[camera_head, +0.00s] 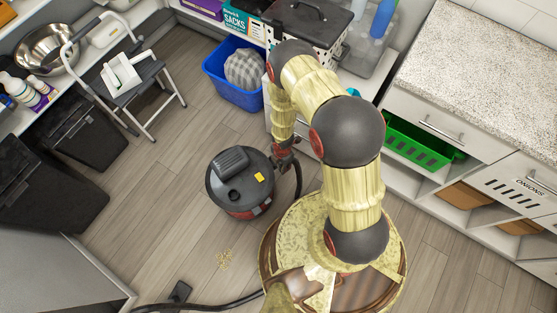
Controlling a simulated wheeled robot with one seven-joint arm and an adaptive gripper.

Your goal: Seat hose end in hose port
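A black and grey canister vacuum (217,185) with a yellow label and a red band stands upright on the floor, left of my arm. A dark round spot (235,195) shows on its lid; I cannot tell whether it is the hose port. My gripper (287,162) points down just right of the vacuum, small and dark. A black hose (299,180) curves down from beside the gripper and passes behind my base. I cannot tell whether the fingers are shut on the hose end, or whether that end touches the vacuum. More black hose (225,304) and a floor nozzle (180,292) lie at the bottom.
A grey step stool (140,85) and black bins (80,130) are at left. Counter drawers (440,125) stand at right. Floor left of the vacuum is clear.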

